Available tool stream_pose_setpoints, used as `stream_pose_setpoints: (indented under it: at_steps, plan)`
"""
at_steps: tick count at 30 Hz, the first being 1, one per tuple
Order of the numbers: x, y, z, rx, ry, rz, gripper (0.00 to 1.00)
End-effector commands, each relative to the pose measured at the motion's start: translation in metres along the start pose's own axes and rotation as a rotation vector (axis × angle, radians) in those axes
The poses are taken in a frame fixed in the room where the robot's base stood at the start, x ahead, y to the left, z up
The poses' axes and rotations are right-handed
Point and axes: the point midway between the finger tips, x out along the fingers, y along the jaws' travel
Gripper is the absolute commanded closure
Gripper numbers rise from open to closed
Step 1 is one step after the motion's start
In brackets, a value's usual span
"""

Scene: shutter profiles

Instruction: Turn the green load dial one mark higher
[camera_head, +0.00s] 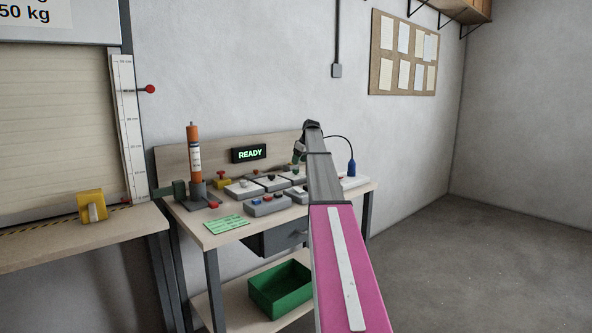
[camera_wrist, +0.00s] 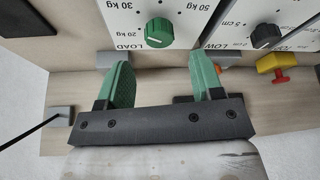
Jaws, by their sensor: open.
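The green load dial (camera_wrist: 159,32) is a round ribbed knob on a white panel marked LOAD in the wrist view. The labels 20 kg and 30 kg show to its left. My gripper (camera_wrist: 162,72) is open, with one green finger below left of the dial and the other below right. The fingers look apart from the dial, with nothing between them. In the head view my gripper (camera_head: 299,152) is above the back of the bench, and I cannot pick out the dial there.
A panel marked LOW with a black dial (camera_wrist: 265,36) and a yellow-and-red part (camera_wrist: 277,65) are to the right. The bench (camera_head: 225,239) also holds several grey control boxes, an orange cylinder (camera_head: 194,150) and a READY display (camera_head: 249,153). A green crate (camera_head: 281,289) is below.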

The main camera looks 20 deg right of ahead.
Motion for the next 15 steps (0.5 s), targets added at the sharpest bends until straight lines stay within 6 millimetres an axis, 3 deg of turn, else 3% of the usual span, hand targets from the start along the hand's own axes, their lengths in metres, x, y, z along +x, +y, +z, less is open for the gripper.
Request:
stream_pose_setpoints:
  at_steps: [7,15]
  plan:
    - [0.039,0.001,0.001,0.001,-0.001,0.000,0.39]
    - [0.054,0.000,0.000,0.000,0.000,0.001,0.39]
